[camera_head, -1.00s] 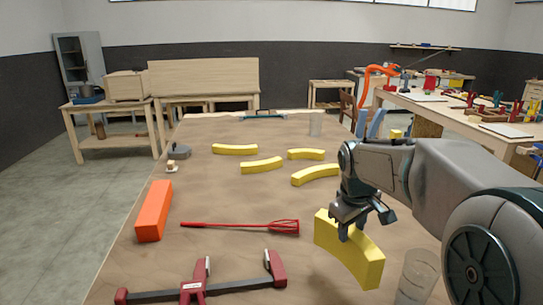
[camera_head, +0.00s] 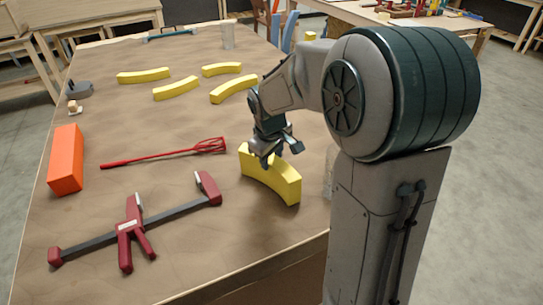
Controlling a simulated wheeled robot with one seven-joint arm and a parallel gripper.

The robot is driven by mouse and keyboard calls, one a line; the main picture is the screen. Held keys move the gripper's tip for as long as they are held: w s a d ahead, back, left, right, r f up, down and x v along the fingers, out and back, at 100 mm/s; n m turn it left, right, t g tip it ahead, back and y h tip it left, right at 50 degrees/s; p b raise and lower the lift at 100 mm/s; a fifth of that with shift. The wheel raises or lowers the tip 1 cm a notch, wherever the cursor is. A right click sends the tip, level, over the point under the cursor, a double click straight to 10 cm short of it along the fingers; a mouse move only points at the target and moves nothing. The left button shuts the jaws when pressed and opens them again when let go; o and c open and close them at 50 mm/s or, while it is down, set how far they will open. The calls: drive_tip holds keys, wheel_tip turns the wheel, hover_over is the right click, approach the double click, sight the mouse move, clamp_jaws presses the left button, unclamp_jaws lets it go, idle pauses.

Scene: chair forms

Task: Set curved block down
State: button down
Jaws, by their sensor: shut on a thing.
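A large yellow curved block (camera_head: 271,178) is at the right side of the table, near its front right edge. My gripper (camera_head: 268,158) is above the block's upper edge, shut on it near its middle. The block stands on its long edge, with its curve facing down toward the front left. I cannot tell whether its underside touches the table (camera_head: 200,245). My fingertips are partly hidden by the block and the gripper body.
Several smaller yellow curved blocks (camera_head: 176,89) lie farther back. A red whisk (camera_head: 165,154) lies left of the held block, a red-and-black clamp (camera_head: 135,228) in front. An orange block (camera_head: 66,160) is at the left edge. A clear glass (camera_head: 328,170) is partly behind my arm.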

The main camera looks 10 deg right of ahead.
drive_tip(key=shift+f, duration=0.2)
drive_tip(key=c, duration=0.8)
unclamp_jaws()
drive_tip(key=shift+c, duration=0.2)
drive_tip(key=v, duration=1.2)
drive_tip(key=s+f+m, duration=0.3)
drive_tip(key=s, duration=0.6)
drive_tip(key=s+f+m+y, duration=0.1)
drive_tip(key=s+f+m, duration=0.2)
drive_tip(key=s, duration=0.7)
drive_tip(key=shift+s+d+f+m, duration=0.15)
drive_tip(key=shift+s+d+m, duration=0.15)
drive_tip(key=shift+d, duration=0.05)
